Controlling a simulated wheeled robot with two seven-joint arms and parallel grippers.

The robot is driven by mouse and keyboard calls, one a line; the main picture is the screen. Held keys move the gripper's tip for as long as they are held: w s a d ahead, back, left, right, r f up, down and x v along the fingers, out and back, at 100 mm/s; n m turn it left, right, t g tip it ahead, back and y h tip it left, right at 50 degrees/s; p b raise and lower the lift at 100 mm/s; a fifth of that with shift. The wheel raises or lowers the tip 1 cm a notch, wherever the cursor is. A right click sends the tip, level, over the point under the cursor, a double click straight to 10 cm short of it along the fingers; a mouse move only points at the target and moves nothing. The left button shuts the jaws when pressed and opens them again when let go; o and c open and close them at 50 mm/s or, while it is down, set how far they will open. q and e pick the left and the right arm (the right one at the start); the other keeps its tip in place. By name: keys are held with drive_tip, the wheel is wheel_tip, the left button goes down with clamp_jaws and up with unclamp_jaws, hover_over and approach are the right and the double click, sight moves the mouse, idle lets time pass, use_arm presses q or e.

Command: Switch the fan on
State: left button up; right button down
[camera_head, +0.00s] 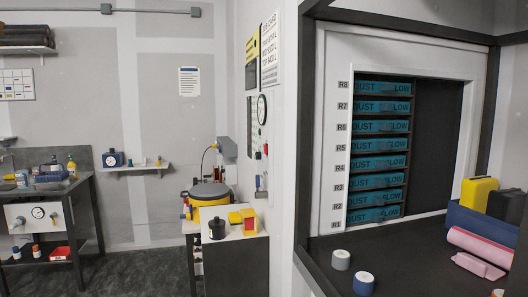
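I cannot make out a fan in the head view. A recessed cabinet on the right holds a stack of teal panels (378,163) lettered "DUST" and what looks like "FLOW", with row labels from R1 at the bottom to R8 at the top. On the side wall left of it are a round gauge (262,109) and, lower down, a small light-coloured fitting (261,184); I cannot tell whether that is a switch. Neither of my grippers is in view.
The dark bench in front of the cabinet carries tape rolls (341,259), a pink roll (480,244), a blue bin (482,222) and a yellow case (478,192). A low table (235,241) with yellow items stands mid-left. A workbench (45,190) stands far left, with clear floor between.

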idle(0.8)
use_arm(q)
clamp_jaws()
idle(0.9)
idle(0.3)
